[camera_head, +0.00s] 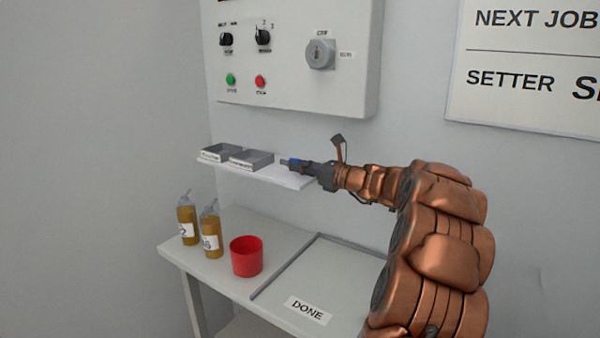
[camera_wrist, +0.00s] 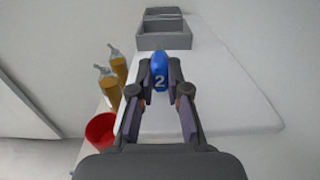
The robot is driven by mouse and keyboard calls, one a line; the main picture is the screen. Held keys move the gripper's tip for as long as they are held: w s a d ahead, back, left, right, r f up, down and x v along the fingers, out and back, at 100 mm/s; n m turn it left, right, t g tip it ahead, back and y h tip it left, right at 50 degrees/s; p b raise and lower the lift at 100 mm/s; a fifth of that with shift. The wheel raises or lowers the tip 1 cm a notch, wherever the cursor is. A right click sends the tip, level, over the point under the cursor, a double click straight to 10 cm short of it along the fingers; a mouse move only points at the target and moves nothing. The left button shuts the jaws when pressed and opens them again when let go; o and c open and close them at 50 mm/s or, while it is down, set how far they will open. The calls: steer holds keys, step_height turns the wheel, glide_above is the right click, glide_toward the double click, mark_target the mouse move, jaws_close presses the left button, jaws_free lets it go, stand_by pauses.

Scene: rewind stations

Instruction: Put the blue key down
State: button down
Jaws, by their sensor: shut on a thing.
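In the head view only a small blue part of the key (camera_head: 293,163) shows at the tip of my gripper (camera_head: 303,166). My gripper is over the white shelf (camera_head: 265,174), at its right part, to the right of two grey trays. I cannot tell whether the key touches the shelf.
Grey labelled trays (camera_head: 250,160) stand on the shelf's left part. Below, a table (camera_head: 225,262) holds two amber bottles (camera_head: 211,232), a red cup (camera_head: 246,257) and a bordered area labelled DONE (camera_head: 307,310). A control panel (camera_head: 300,85) is above. The shelf's right part looks bare.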

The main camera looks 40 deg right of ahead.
steer(key=shift+f, duration=0.75)
steer(key=c, duration=1.1)
jaws_free()
steer(key=shift+f, duration=0.1)
steer(key=shift+c, duration=0.2)
steer(key=shift+s, duration=0.2)
steer(key=v, duration=1.1)
steer(key=shift+s+d, duration=0.15)
steer(key=shift+s, duration=0.1)
